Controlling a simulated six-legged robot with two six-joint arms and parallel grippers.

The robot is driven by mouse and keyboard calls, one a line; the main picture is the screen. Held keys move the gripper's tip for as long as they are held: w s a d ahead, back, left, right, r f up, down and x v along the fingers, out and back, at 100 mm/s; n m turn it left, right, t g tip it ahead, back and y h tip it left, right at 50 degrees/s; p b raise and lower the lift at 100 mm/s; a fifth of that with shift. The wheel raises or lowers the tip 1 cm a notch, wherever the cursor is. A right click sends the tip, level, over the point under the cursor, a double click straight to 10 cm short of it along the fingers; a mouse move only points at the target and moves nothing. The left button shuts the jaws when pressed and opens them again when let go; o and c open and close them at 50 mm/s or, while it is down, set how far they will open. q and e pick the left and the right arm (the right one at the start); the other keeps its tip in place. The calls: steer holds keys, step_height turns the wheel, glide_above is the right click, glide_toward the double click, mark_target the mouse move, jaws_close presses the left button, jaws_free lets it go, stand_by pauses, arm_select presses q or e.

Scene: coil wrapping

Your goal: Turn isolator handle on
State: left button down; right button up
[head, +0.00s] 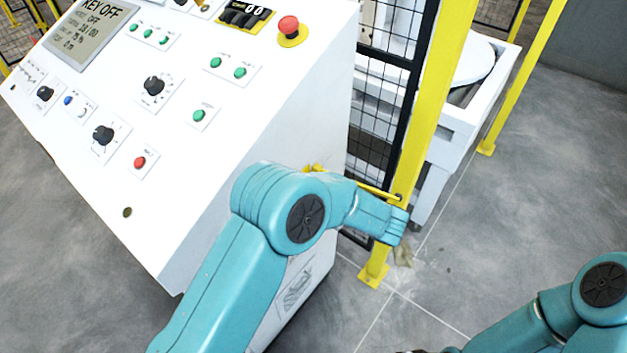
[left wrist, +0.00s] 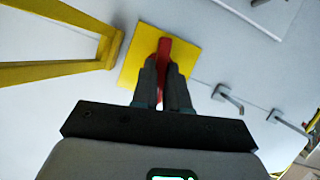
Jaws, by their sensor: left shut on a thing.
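The red isolator handle (left wrist: 164,46) stands out from a square yellow plate (left wrist: 131,64) on a pale panel in the left wrist view. My left gripper (left wrist: 163,64) is shut on the handle, one dark finger on each side. The handle's long side runs roughly up and down in that view, in line with the fingers. In the head view my left arm reaches past the side of the white control cabinet (head: 255,115), and the gripper and handle are hidden there. My right arm shows at the lower right of the head view; its gripper is out of the picture.
A yellow bar frame (left wrist: 50,72) is left of the plate in the left wrist view, and grey metal brackets (left wrist: 228,97) are right of it. In the head view, a yellow post (head: 431,95) with black mesh stands close beside my left forearm. Open floor (head: 510,240) lies right.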

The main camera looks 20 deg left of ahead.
arm_select(q)
steer(key=shift+w+m+g+p, duration=0.1)
steer(key=shift+m+g+p, duration=0.5)
steer(key=shift+m+p, duration=0.5)
arm_select(e)
steer(key=shift+r, duration=1.75)
arm_select(q)
steer(key=c, duration=1.1)
jaws_free()
steer(key=shift+c, duration=0.2)
steer(key=shift+r+p, duration=0.1)
steer(key=shift+p, duration=0.25)
arm_select(e)
steer(key=shift+d+r, duration=0.1)
steer(key=shift+r, duration=0.05)
